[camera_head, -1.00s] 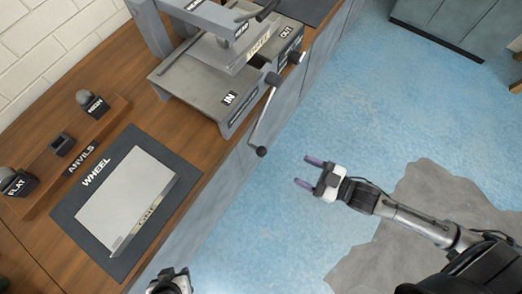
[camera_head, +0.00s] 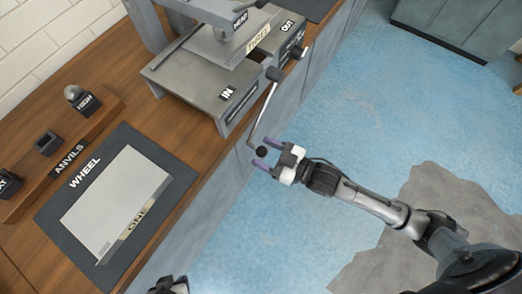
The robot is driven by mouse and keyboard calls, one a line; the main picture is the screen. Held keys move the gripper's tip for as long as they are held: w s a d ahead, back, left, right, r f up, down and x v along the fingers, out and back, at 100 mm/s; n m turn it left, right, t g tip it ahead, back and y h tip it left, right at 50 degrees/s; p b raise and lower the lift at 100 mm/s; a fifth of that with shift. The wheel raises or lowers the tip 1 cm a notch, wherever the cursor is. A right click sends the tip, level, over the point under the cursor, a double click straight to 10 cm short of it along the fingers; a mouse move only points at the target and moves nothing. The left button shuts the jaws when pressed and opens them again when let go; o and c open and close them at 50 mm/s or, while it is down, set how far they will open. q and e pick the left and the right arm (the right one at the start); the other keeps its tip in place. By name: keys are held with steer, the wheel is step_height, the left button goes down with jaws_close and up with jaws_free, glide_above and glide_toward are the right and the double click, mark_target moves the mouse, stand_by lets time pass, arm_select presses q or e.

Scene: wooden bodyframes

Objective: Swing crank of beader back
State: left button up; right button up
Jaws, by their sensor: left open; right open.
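The beader (camera_head: 205,75) is a grey machine on the wooden bench, with plates marked IN and OUT. Its crank (camera_head: 264,108) is a thin grey rod that hangs from a dark hub (camera_head: 274,74) on the machine's front side and ends in a black knob (camera_head: 261,151). My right gripper (camera_head: 262,153) is open, its purple fingers pointing left, with the knob between or just in front of the fingertips; I cannot tell whether they touch. My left gripper (camera_head: 172,286) is only partly in view at the bottom edge, its fingers hidden.
A grey sheet (camera_head: 115,205) marked ONE lies on the dark WHEEL mat (camera_head: 160,145). An anvil rack (camera_head: 100,120) stands at the left. Open blue floor (camera_head: 390,110) lies right of the bench, with a grey cabinet (camera_head: 450,25) at the upper right.

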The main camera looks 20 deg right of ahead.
steer(key=shift+w+a, duration=0.45)
steer(key=shift+w, duration=0.05)
steer(key=shift+c, duration=0.2)
jaws_close()
